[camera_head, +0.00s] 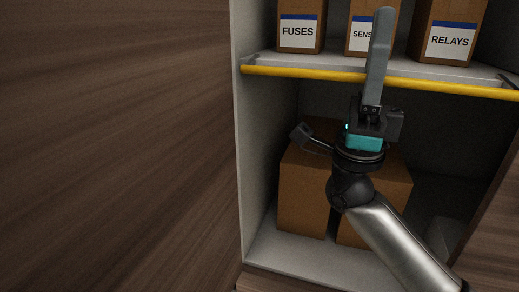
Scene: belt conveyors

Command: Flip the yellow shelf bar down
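The yellow shelf bar (300,72) runs across the front edge of the upper shelf (340,62), below the labels of the boxes. A short grey bracket joins its left end to the shelf. My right gripper (383,14) comes up from the lower right and points upward, its fingers crossing in front of the bar and hiding a short stretch of it. The fingers overlap into one grey slab, so their opening does not show. I cannot tell whether they touch the bar. My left gripper is not in view.
Cardboard boxes labelled FUSES (300,18), SENS... (361,20) and RELAYS (447,28) stand on the upper shelf. Plain brown boxes (303,195) stand on the lower shelf behind my arm. A brown wood panel (110,140) fills the left; another wood edge (497,225) stands lower right.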

